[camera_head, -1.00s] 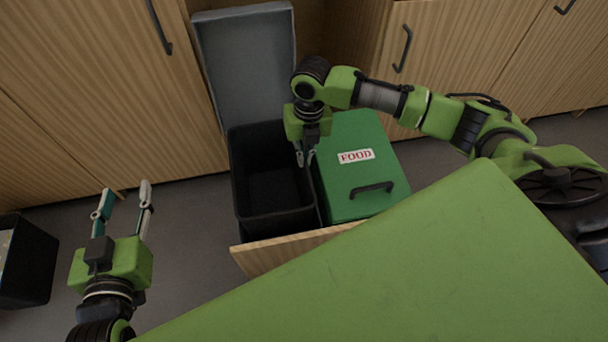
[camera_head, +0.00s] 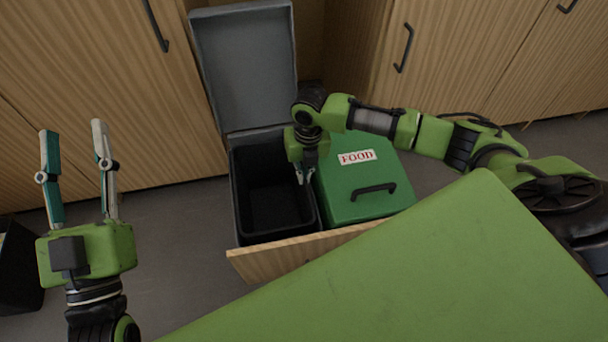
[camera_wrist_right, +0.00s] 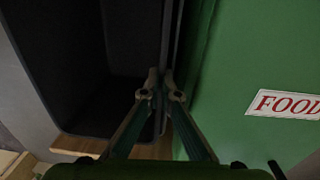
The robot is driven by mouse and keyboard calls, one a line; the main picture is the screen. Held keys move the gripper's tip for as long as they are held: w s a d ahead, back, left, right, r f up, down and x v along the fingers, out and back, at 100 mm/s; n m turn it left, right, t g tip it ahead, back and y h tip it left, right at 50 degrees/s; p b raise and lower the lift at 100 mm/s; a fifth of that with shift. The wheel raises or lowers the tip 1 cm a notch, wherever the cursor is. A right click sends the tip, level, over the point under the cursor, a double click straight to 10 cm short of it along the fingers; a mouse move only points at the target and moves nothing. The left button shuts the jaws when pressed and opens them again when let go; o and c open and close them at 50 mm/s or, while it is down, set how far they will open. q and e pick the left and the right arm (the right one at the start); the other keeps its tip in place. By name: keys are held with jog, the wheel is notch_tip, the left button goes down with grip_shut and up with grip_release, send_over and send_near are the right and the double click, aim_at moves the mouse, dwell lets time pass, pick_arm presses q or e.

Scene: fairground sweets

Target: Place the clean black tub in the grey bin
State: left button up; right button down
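The grey bin (camera_head: 237,205) stands in the pulled-out drawer with its grey lid (camera_head: 245,70) raised; its dark inside looks empty. My left gripper (camera_head: 76,130) is open and empty, left of the bin and above the floor. My right gripper (camera_head: 303,180) is at the bin's right rim, beside the green bin.
A green bin (camera_head: 340,205) with a closed lid marked FOOD is right of the grey bin. The wooden drawer front (camera_head: 290,252) borders both. A green surface (camera_head: 430,260) fills the lower right. Wooden cupboards (camera_head: 90,80) stand behind. Grey floor (camera_head: 180,230) is clear left of the drawer.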

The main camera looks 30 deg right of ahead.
jog(key=c, duration=2.6)
grip_release()
jog(key=shift+f, duration=0.1)
jog(key=shift+o, duration=0.2)
